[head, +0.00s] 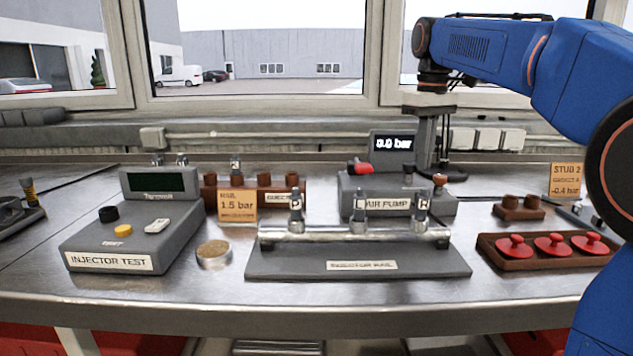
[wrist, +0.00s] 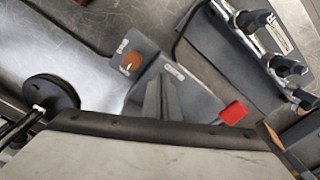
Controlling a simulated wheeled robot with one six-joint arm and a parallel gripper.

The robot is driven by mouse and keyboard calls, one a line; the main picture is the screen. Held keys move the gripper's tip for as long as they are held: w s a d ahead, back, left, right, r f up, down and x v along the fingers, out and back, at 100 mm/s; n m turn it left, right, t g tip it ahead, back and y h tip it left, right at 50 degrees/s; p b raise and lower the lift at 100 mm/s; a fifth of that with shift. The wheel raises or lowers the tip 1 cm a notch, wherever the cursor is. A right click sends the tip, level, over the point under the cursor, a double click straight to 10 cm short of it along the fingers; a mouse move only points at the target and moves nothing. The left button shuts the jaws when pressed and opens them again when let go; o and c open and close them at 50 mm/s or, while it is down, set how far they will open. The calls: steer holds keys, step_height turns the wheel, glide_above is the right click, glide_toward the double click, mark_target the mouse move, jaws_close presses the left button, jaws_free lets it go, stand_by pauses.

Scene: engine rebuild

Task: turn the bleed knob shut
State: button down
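The air pump (head: 385,203) is a grey box at the back of the bench, with a display reading 0.0 bar. A small copper-brown bleed knob (head: 439,180) stands on its right end. In the wrist view the knob (wrist: 132,62) sits on the pump's grey top between small white labels I cannot read. My gripper (head: 427,172) points down above and behind the pump's right part. In the wrist view my gripper's grey fingers (wrist: 160,85) look close together with nothing between them, apart from the knob, below and right of it.
The pump's red handle (head: 360,169) is at its left. The injector rail (head: 355,262) with upright injectors stands in front. A tray of red knobs (head: 545,262) lies right, the injector tester (head: 130,235) left. A black round disc (wrist: 50,95) is beside the pump.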

steer(key=shift+s+d, duration=0.2)
steer(key=shift+d, duration=0.1)
steer(key=shift+r, duration=3)
steer(key=shift+s+a+f, duration=0.15)
steer(key=shift+a+f, duration=0.35)
steer(key=shift+f, duration=0.5)
steer(key=shift+s+a+f, duration=0.2)
steer(key=shift+a+f, duration=0.25)
steer(key=shift+f, duration=0.55)
steer(key=shift+s+a+f, duration=0.15)
steer(key=shift+a+f, duration=0.35)
steer(key=shift+f, duration=0.5)
steer(key=shift+w+d, duration=0.4)
steer(key=shift+d, duration=0.35)
steer(key=shift+w+d, duration=0.35)
steer(key=shift+s+d, duration=0.1)
steer(key=shift+d, duration=0.05)
